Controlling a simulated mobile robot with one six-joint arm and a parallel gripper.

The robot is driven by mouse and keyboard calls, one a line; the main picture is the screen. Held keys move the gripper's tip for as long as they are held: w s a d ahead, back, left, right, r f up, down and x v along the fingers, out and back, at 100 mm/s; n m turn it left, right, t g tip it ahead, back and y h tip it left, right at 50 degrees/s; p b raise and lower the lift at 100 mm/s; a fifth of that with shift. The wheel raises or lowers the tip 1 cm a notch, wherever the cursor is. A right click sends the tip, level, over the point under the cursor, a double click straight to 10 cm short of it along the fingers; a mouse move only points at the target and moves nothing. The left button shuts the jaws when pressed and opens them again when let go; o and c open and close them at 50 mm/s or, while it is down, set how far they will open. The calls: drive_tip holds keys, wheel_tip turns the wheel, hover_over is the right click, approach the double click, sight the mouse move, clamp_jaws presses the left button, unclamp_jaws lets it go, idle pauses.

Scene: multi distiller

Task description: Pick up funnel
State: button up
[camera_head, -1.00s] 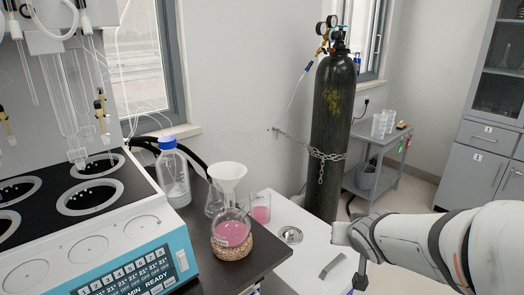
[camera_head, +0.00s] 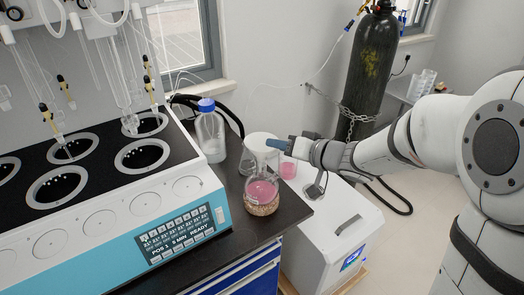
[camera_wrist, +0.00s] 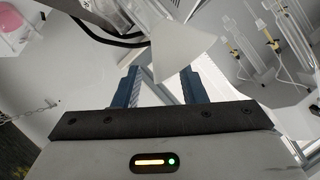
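The white funnel (camera_head: 258,142) stands upright above the glassware on the dark bench; which vessel it rests in is hard to tell. My gripper (camera_head: 277,143) is at the funnel's right side, close to its rim, with its blue finger in front of part of it. The fingers (camera_wrist: 158,76) are spread apart with a gap. I cannot tell whether they touch the funnel.
A round flask of pink liquid (camera_head: 262,190) sits on a cork ring just below my gripper. A blue-capped bottle (camera_head: 211,135) and the distiller (camera_head: 110,215) stand left. A white box unit (camera_head: 325,235) is at right.

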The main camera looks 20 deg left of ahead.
sight(255, 142)
drive_tip(key=x, duration=0.4)
drive_tip(key=shift+c, duration=0.4)
clamp_jaws()
